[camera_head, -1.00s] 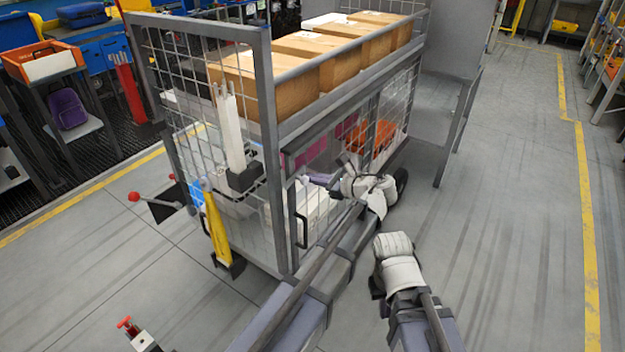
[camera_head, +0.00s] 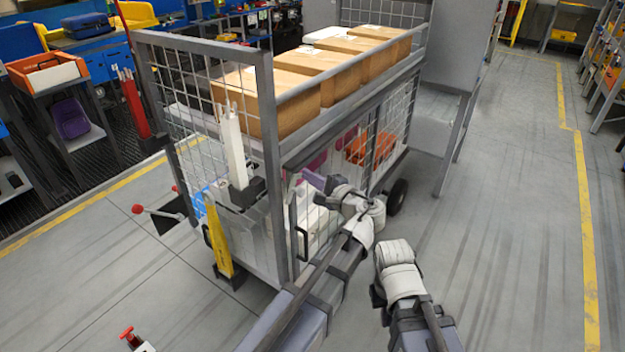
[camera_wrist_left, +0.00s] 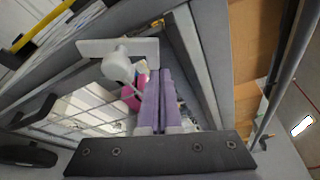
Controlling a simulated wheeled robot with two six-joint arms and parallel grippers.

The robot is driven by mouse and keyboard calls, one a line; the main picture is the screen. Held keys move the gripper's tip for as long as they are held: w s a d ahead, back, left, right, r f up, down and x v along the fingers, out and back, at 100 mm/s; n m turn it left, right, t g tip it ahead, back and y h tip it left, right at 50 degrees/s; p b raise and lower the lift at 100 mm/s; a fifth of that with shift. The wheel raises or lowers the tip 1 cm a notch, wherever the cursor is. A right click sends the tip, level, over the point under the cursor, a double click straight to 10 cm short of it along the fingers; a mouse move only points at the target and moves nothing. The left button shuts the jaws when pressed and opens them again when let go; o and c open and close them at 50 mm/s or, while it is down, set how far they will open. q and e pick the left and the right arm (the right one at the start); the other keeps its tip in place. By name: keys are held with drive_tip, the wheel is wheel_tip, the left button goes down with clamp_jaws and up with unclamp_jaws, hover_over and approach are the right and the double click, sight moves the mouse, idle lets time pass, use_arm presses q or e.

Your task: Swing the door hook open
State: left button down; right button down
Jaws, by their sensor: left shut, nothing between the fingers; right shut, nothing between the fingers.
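A pale grey latch with a round knob on a flat plate, which looks like the door hook (camera_wrist_left: 118,62), shows in the left wrist view on the cart's frame. I cannot pick it out in the head view. My left gripper (camera_head: 314,182) is at the cart's long side. Its purple fingers (camera_wrist_left: 160,100) are shut and empty, just right of the knob in the wrist view; I cannot tell whether they touch it. The mesh door (camera_head: 303,205) with a black handle (camera_head: 302,243) stands left of the gripper. My right wrist shows beside the cart, its fingers hidden.
The grey mesh cart (camera_head: 275,150) carries several cardboard boxes (camera_head: 330,62) on top. An orange item (camera_head: 358,150) is inside. A yellow post (camera_head: 218,237) stands at its near left. A grey panel (camera_head: 447,50) stands behind. The floor at right is clear.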

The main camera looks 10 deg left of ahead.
sight(294, 168)
use_arm(q)
drive_tip(key=s+n, duration=0.1)
drive_tip(key=s+a+r+n+t, duration=0.1)
drive_tip(key=n, duration=0.1)
drive_tip(key=shift+s+r+n+y+b, duration=0.1)
drive_tip(key=shift+r+n+y+b, duration=0.2)
drive_tip(key=shift+y+b, duration=0.1)
drive_tip(key=shift+s+r+n, duration=0.25)
drive_tip(key=shift+s+n, duration=0.05)
drive_tip(key=shift+s+a+r, duration=0.1)
drive_tip(key=shift+s, duration=0.1)
use_arm(e)
drive_tip(key=shift+f, duration=0.25)
use_arm(q)
drive_tip(key=shift+w, duration=0.1)
